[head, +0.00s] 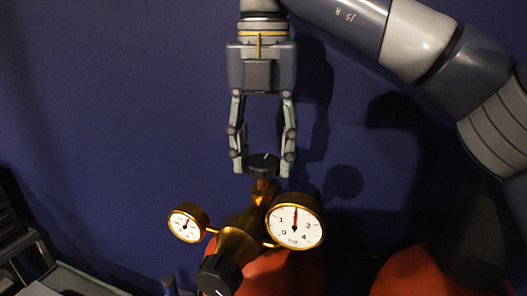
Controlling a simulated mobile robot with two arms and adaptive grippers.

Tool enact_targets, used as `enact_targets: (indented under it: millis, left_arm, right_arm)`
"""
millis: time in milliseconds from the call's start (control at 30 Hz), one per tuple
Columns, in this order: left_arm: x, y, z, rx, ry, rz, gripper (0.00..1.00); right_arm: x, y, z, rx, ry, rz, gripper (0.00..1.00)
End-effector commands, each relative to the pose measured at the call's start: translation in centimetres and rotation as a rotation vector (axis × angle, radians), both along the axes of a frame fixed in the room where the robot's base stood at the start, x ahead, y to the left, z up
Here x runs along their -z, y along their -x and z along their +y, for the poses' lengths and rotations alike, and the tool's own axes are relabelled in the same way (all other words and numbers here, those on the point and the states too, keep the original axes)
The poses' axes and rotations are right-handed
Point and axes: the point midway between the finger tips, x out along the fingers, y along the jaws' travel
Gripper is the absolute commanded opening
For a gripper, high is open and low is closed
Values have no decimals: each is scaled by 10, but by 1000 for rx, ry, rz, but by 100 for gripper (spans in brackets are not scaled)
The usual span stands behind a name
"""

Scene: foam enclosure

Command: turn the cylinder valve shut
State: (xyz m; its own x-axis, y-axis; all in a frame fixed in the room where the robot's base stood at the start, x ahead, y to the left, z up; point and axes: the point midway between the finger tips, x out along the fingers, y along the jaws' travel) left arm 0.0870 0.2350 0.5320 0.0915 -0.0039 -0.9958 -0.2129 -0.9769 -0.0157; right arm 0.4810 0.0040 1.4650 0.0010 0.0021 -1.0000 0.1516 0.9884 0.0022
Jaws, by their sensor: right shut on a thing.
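The cylinder valve has a black knob (263,164) on top of a brass stem, above an orange-red cylinder (284,274). My right gripper (262,168) points straight down from above, with one finger on each side of this knob, and is shut on it. A white line shows on the knob's top. A brass regulator (236,243) sits below, with a small gauge (186,223) at left and a larger gauge (295,224) at right. A second black knob (219,275) is at the front of the regulator. My left gripper does not show.
A second orange-red cylinder (425,274) with a dark upper part stands at the lower right, below my right arm. A dark blue wall (110,110) is behind. Grey and black equipment (55,275) fills the lower left corner. Free room lies left of the gripper.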

Motion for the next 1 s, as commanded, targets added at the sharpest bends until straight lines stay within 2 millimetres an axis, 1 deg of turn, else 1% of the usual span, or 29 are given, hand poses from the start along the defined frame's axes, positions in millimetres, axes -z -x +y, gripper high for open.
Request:
enact_targets:
  millis: [33, 500, 533, 567, 600, 633, 1000]
  left_arm:
    - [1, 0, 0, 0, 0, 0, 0]
    - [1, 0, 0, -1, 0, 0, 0]
    - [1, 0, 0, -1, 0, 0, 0]
    - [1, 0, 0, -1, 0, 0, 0]
    - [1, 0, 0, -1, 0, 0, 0]
    - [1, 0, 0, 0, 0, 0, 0]
    - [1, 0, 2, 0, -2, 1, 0]
  right_arm:
    - [2, 0, 0, 6, 3, 4, 20]
    - [2, 0, 0, 21, 4, 5, 20]
    - [3, 0, 0, 21, 4, 5, 46]
    - [2, 0, 0, 21, 3, 5, 53]
    - [2, 0, 0, 20, 3, 4, 62]
    - [2, 0, 0, 20, 3, 4, 64]
    - [-1, 0, 0, 20, 1, 1, 64]
